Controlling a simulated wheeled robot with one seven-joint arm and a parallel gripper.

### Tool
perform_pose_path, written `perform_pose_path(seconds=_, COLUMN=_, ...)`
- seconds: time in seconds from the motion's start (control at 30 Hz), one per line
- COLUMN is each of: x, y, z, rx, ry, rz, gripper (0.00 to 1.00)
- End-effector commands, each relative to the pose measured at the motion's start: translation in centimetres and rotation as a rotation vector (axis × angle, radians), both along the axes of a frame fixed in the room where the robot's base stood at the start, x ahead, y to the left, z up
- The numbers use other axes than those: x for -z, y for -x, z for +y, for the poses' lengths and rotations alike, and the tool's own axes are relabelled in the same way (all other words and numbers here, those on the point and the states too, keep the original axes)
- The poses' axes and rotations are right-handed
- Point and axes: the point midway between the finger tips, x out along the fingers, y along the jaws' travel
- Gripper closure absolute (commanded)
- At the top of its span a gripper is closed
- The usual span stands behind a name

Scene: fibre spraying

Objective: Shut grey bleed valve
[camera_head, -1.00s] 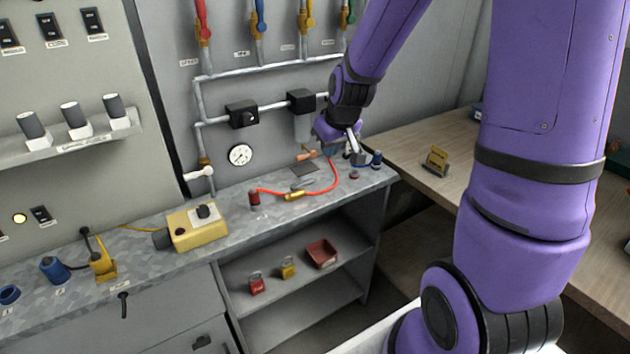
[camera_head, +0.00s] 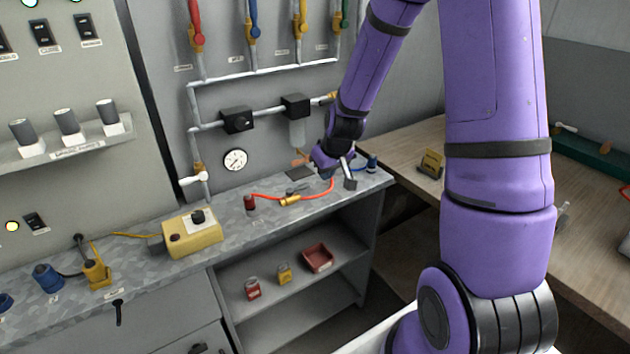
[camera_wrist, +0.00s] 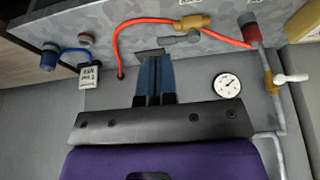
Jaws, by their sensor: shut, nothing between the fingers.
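A valve with a pale grey-white lever (camera_head: 195,179) and a brass body sits on the vertical pipe at the left of the wall panel. The lever lies roughly sideways; it also shows at the right of the wrist view (camera_wrist: 292,78). A smaller grey handle-like part (camera_wrist: 180,40) lies beside a brass fitting (camera_wrist: 192,22) on the red hose. I cannot tell for certain which is the bleed valve. My gripper (camera_head: 349,183) is shut and empty over the right of the bench, apart from both. Its fingers show in the wrist view (camera_wrist: 150,60), near a dark plate.
A pressure gauge (camera_head: 235,160) is on the panel. The red hose (camera_head: 325,190) runs along the bench. A blue fitting (camera_head: 373,164) stands right of my gripper. A yellow box (camera_head: 193,235) stands left. A shelf below holds a red tray (camera_head: 317,258).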

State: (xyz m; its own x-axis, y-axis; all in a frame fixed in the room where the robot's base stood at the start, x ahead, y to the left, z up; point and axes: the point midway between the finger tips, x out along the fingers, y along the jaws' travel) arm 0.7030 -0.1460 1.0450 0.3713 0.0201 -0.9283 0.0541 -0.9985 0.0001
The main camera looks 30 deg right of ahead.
Motion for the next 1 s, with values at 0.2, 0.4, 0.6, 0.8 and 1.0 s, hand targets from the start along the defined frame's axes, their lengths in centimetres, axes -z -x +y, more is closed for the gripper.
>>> perform_pose_path(seconds=0.2, x=2.1, y=-0.8, z=0.1, rx=-0.001, ry=-0.002, rz=0.003, gripper=1.00)
perform_pose_path(seconds=0.4, x=4.9, y=-1.8, z=0.2, rx=-0.001, ry=-0.002, rz=0.004, gripper=1.00)
perform_pose_path(seconds=0.6, x=7.6, y=-2.9, z=0.2, rx=0.000, ry=-0.002, rz=0.003, gripper=1.00)
perform_pose_path(seconds=0.8, x=9.1, y=-4.9, z=0.3, rx=0.000, ry=0.001, rz=-0.002, gripper=1.00)
perform_pose_path(seconds=1.0, x=9.1, y=-7.0, z=0.4, rx=-0.001, ry=0.000, rz=0.000, gripper=1.00)
